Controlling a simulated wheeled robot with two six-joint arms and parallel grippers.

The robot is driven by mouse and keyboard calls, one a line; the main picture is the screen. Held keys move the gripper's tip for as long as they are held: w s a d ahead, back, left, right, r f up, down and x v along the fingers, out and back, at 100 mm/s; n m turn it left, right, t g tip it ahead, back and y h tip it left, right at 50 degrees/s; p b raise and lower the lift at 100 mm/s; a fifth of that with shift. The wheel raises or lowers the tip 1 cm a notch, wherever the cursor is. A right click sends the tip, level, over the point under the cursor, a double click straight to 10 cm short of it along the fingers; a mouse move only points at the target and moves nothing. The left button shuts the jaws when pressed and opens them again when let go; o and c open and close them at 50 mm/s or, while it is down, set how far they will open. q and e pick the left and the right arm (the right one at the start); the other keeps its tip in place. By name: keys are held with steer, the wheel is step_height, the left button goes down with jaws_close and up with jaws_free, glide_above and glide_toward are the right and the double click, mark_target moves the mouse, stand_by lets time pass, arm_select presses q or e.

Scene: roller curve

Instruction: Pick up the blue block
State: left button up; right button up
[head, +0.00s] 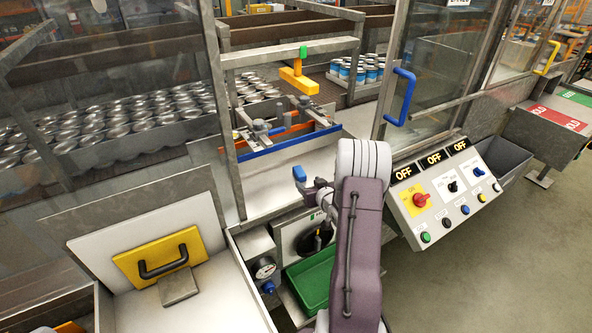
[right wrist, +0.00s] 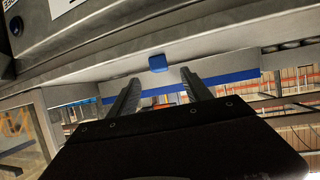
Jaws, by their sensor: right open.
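A small blue block (head: 300,173) lies at the front edge of the pale ledge in the head view, just left of my right gripper (head: 314,190). My forearm and wrist hide part of that gripper. In the right wrist view the blue block (right wrist: 157,63) shows against a grey surface, just beyond the gap between the two dark fingers of my right gripper (right wrist: 159,76). The fingers are apart with nothing between them. They look clear of the block, but the exact distance cannot be told. My left gripper is not in view.
A blue rail (head: 285,146) and metal clamps stand behind the ledge, under a yellow bar (head: 298,80). An open glass door with a blue handle (head: 401,97) and a control panel (head: 445,190) are at right. A green tray (head: 312,279) is below.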

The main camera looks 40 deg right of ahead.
mark_target(303, 177)
steer(key=shift+w+p, duration=0.35)
steer(key=shift+p, duration=0.1)
steer(key=shift+x, duration=1.05)
steer(key=shift+w+d+f, duration=0.2)
steer(key=shift+w, duration=0.05)
steer(key=p+x, duration=0.2)
steer(key=x, duration=0.2)
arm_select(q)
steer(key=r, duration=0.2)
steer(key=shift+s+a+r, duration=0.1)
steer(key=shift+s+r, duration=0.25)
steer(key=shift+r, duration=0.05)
arm_select(e)
steer(key=shift+w+d+f, duration=0.15)
steer(key=shift+w+f, duration=0.05)
steer(key=shift+w, duration=0.15)
steer(key=shift+s+r, duration=0.1)
jaws_close()
